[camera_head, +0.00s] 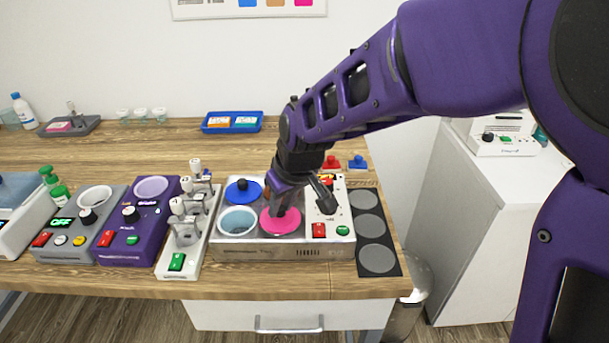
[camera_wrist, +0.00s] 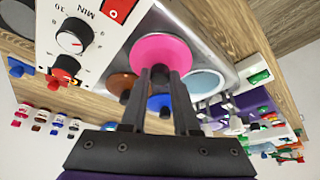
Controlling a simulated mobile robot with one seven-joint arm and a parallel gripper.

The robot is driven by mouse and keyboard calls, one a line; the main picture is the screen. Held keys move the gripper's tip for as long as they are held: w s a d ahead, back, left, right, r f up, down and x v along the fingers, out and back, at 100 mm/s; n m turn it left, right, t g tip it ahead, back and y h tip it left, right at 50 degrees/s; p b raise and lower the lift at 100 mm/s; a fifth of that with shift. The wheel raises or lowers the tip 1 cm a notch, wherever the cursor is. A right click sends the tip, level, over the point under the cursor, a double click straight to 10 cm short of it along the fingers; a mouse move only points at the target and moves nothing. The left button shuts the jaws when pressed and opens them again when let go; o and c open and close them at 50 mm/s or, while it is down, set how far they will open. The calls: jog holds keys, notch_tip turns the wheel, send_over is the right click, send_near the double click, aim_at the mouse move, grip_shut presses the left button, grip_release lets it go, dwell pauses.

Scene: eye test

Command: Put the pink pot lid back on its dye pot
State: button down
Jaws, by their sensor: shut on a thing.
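The pink pot lid (camera_head: 279,224) is a round disc at the front right of the metal dye bath (camera_head: 240,252); it also shows in the wrist view (camera_wrist: 160,52). My gripper (camera_head: 286,203) points down and is shut on the lid's knob, its fingers also in the wrist view (camera_wrist: 160,76). The lid looks about level over the front right place and hides what is under it. I cannot tell whether it touches. Left of it is an open pot with pale blue inside (camera_head: 238,221). A blue lid (camera_head: 236,194) sits behind that, and a brown disc (camera_wrist: 119,82) beside the blue one.
The bath's control panel (camera_head: 340,213) with red and green buttons is close on the right. A dark strip with grey discs (camera_head: 377,258) lies beyond it. A stand with several small silver fittings (camera_head: 190,235) is left. The wood behind the bath is partly clear.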

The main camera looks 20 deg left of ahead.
jog(key=shift+f, duration=0.2)
jog(key=shift+c, duration=1.3)
grip_release()
jog(key=shift+r+p, duration=2)
jog(key=shift+r, duration=1.05)
